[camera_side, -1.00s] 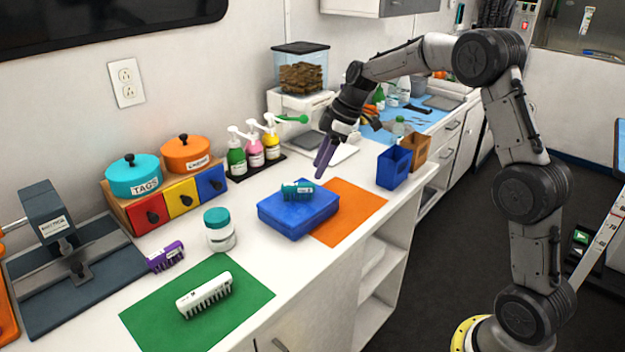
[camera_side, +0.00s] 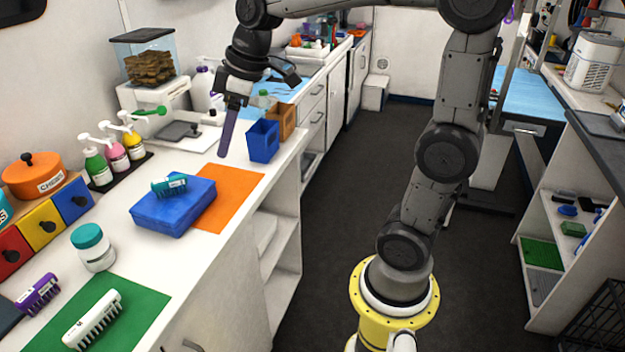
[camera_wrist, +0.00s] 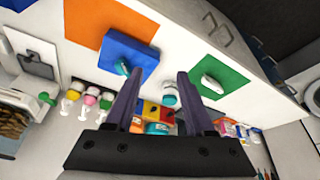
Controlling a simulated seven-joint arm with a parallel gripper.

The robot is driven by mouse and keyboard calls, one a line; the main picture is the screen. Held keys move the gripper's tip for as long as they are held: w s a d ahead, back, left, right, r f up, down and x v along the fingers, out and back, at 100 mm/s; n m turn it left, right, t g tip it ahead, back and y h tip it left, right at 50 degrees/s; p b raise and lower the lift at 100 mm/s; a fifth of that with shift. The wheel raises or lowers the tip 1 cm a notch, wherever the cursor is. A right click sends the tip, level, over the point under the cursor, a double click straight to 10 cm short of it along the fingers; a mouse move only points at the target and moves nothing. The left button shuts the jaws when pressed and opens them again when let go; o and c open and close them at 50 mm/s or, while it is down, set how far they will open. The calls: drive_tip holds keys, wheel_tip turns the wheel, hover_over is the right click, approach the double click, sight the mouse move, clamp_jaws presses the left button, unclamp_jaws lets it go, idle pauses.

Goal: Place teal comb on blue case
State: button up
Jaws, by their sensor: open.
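The teal comb (camera_side: 170,185) lies on top of the blue case (camera_side: 160,215), toward its back left part. In the wrist view the comb (camera_wrist: 122,68) shows against the blue case (camera_wrist: 130,47), partly beside my left finger. My gripper (camera_side: 226,150) is open and empty, with purple fingers pointing down, above and behind the case and apart from it. In the wrist view my gripper (camera_wrist: 155,78) shows a wide gap between its fingers.
An orange mat (camera_side: 232,185) lies under the case's right side.

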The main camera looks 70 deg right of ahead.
drive_tip(key=s+a+f+m, duration=0.1)
drive_tip(key=s+f+m, duration=0.1)
drive_tip(key=s, duration=0.6)
drive_tip(key=s+a+f+m+t+h, duration=0.1)
drive_tip(key=s+f+m, duration=0.1)
drive_tip(key=s, duration=0.7)
drive_tip(key=shift+s+a+f+m+t, duration=0.3)
drive_tip(key=shift+m, duration=0.1)
